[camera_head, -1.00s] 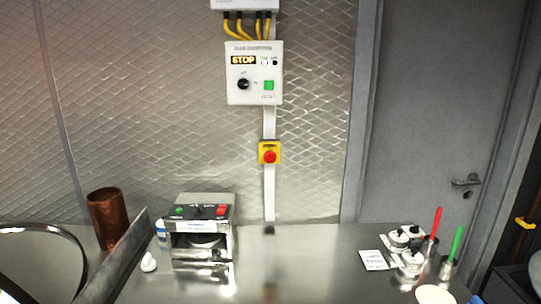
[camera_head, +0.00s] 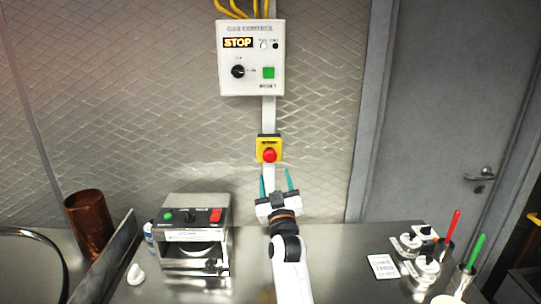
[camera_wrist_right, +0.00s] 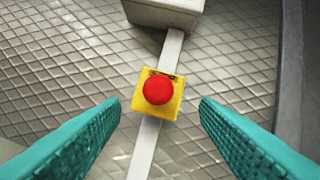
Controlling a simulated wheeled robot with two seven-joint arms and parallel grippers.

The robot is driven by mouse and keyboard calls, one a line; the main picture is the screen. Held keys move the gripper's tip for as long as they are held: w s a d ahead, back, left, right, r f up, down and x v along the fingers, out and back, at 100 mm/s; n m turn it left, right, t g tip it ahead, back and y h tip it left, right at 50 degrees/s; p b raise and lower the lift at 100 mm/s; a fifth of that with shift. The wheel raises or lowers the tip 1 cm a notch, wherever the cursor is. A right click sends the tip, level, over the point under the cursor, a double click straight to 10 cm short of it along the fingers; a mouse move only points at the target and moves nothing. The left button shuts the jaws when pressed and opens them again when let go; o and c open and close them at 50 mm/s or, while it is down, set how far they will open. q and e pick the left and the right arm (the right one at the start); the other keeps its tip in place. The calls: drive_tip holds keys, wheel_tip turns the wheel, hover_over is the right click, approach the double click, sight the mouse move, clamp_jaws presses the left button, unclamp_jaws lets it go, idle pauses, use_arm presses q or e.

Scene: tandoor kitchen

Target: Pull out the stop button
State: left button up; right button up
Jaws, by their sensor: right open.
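The stop button (camera_head: 270,155) is a red mushroom head on a yellow box (camera_head: 269,141), fixed to a white strip on the wall below the gas control panel (camera_head: 251,58). The panel display reads STOP. My right gripper (camera_head: 276,181) is open, with teal fingers pointing at the wall just below the box. In the right wrist view the red button (camera_wrist_right: 158,89) shows between the open fingers (camera_wrist_right: 160,125) and beyond their tips, not touched. My left gripper is not in view.
A steel appliance (camera_head: 195,235) stands on the counter left of my right arm. A copper cup (camera_head: 88,222) is farther left. The wall around the button is clear.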

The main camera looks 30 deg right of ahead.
sight(270, 160)
drive_tip(key=p+x, duration=0.1)
drive_tip(key=x, duration=0.5)
drive_tip(key=shift+w+f, duration=0.15)
drive_tip(key=shift+f, duration=0.05)
drive_tip(key=shift+p+x, duration=0.5)
drive_tip(key=shift+x, duration=0.7)
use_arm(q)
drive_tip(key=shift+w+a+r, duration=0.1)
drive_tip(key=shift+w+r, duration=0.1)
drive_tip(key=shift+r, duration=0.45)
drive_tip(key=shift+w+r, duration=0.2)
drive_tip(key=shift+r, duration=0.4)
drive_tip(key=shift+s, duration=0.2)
use_arm(e)
drive_tip(key=shift+w+f, duration=0.1)
